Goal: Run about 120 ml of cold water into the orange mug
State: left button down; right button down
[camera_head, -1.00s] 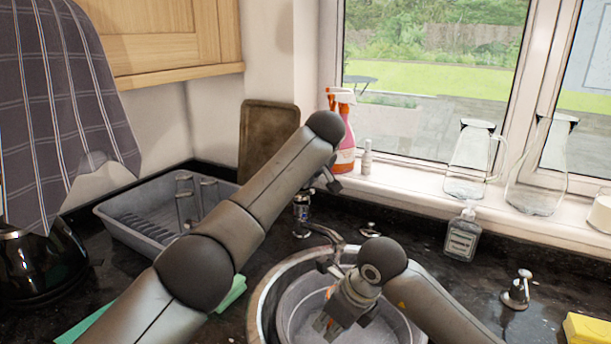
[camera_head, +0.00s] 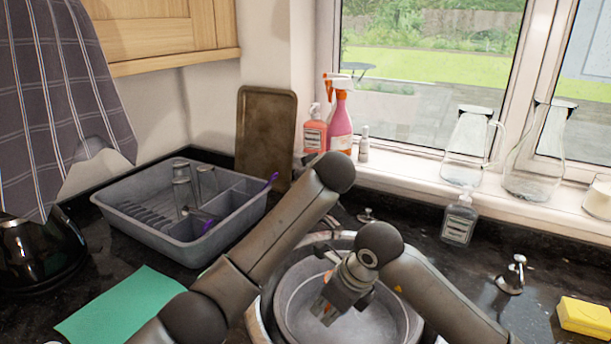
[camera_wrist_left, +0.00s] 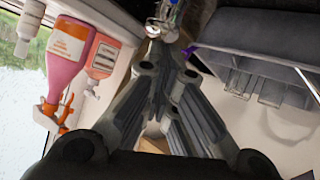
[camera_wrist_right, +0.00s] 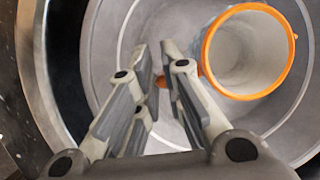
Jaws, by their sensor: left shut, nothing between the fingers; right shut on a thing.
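The orange-rimmed mug (camera_wrist_right: 205,52) shows in the right wrist view, its pale inside facing the camera, over the grey basin in the sink. My right gripper (camera_wrist_right: 160,65) is shut on its orange handle. In the head view, this gripper (camera_head: 330,305) is low over the basin (camera_head: 385,322) and hides most of the mug. My left gripper (camera_wrist_left: 158,50) is shut and empty; its tips are close to a chrome tap handle (camera_wrist_left: 166,14) with a blue mark. I cannot tell whether they touch. In the head view my left arm hides that gripper and handle. I see no running water.
A dish rack (camera_head: 150,235) stands left of my left arm, with a green cloth (camera_head: 120,305) in front. Spray bottle (camera_head: 340,122) and glass jugs (camera_head: 465,150) line the sill. A soap bottle (camera_head: 459,220), chrome fitting (camera_head: 514,275) and yellow sponge (camera_head: 585,316) stand right.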

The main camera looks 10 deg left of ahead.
dwell(0.3)
pick_arm(q)
jog(key=w+a+r+v, duration=0.1)
jog(key=r+v, duration=0.1)
jog(key=v, duration=0.9)
jog(key=shift+r, duration=0.25)
jog(key=shift+s, duration=0.1)
